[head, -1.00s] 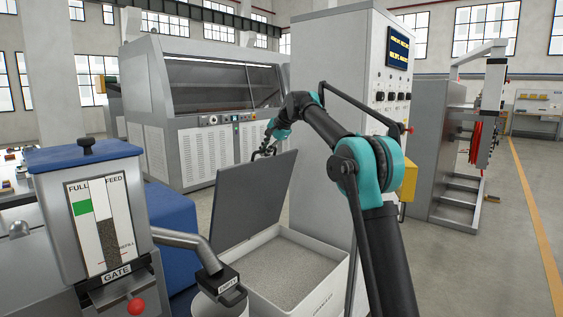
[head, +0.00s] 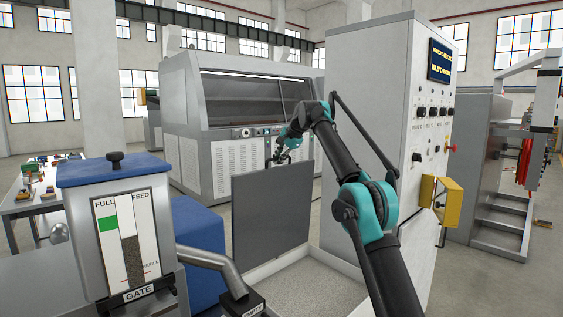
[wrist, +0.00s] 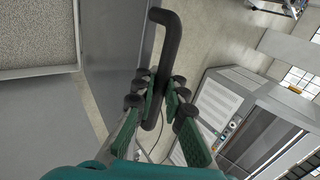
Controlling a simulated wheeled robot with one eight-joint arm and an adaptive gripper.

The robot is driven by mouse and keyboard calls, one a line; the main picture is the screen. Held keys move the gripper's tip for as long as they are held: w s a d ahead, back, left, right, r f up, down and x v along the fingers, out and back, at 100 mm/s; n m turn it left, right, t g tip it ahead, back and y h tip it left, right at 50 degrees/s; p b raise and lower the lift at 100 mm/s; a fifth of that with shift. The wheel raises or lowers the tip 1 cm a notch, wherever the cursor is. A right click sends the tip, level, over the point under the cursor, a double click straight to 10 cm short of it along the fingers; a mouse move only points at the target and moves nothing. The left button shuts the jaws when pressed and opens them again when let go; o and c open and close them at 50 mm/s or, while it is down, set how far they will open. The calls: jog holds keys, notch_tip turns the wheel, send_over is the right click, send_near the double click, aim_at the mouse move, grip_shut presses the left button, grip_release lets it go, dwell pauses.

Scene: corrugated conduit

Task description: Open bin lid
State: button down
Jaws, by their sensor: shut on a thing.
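The grey bin lid (head: 270,212) stands raised, close to upright, at the back of the white bin (head: 332,258). Grey granules (head: 318,290) show inside the bin. My gripper (head: 281,153) is at the lid's top edge in the head view. In the wrist view, my gripper's green fingers (wrist: 157,100) are shut around the dark bar handle (wrist: 166,45) beside the lid face (wrist: 115,50). The handle's far end sticks out past the fingertips. The bin's front is out of the head view.
The gated feed hopper (head: 125,230) and its spout (head: 215,265) stand left of the bin. A tall control cabinet (head: 370,110) with a yellow box (head: 440,200) is close on the right. A large grey machine (head: 235,130) stands behind, with some floor between.

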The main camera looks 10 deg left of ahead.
jog(key=shift+w+a, duration=0.1)
jog(key=shift+w, duration=0.1)
dwell(0.4)
jog(key=c, duration=1.6)
grip_release()
jog(key=shift+o, duration=0.2)
jog(key=shift+s+r, duration=0.1)
jog(key=v, duration=0.7)
jog(key=shift+r, duration=0.2)
